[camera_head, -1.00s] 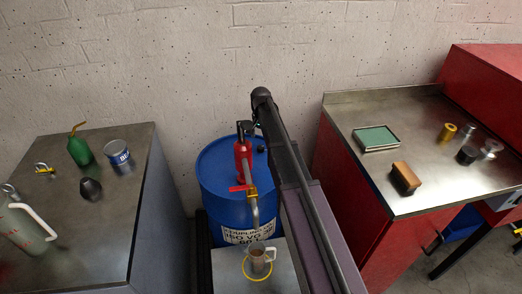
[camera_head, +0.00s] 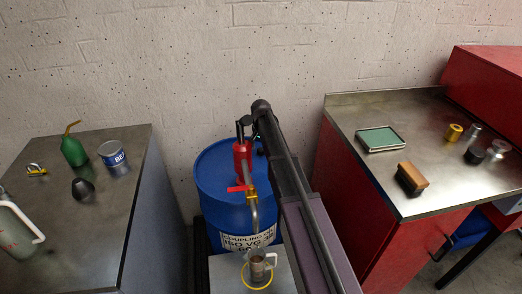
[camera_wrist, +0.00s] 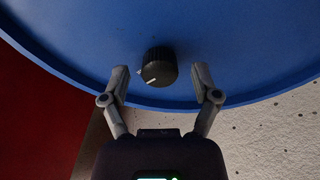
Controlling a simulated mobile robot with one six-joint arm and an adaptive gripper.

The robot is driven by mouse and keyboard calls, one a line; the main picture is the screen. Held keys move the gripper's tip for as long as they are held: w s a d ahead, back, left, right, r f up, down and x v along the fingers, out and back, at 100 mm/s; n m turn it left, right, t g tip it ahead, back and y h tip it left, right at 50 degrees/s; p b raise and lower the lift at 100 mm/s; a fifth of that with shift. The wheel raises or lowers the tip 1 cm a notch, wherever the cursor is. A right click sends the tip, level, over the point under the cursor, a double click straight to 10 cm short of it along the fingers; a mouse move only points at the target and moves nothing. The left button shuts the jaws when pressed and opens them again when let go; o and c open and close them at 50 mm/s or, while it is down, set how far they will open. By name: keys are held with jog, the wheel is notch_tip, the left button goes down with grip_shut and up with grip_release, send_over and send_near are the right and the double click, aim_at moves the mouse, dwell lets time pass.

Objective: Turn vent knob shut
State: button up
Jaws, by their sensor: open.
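The vent knob (camera_wrist: 159,68) is a black ribbed knob with a white pointer line, on the blue top of the drum (camera_wrist: 230,55) near its rim. In the wrist view my gripper (camera_wrist: 162,80) is open, with one finger on each side of the knob and a gap to both. The fingertips look level with the knob; whether they reach down around it I cannot tell. In the head view the blue drum (camera_head: 218,180) stands by the wall, and my arm hides part of its top and my gripper.
A red hand pump (camera_head: 242,160) with a red lever stands on the drum. A metal mug (camera_head: 258,268) sits below its spout. A left bench (camera_head: 110,220) holds cans and a jug. A right bench (camera_head: 350,108) holds a green-topped tray, a brush and small metal parts.

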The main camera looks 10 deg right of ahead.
jog(key=shift+c, duration=0.2)
grip_shut()
jog(key=shift+n, duration=0.4)
jog(key=n, duration=0.7)
jog(key=shift+a+n, duration=0.1)
jog(key=shift+n, duration=0.3)
jog(key=n, duration=0.4)
jog(key=shift+n, duration=0.3)
jog(key=n, duration=0.4)
jog(key=shift+s+n, duration=0.1)
jog(key=shift+n, duration=0.3)
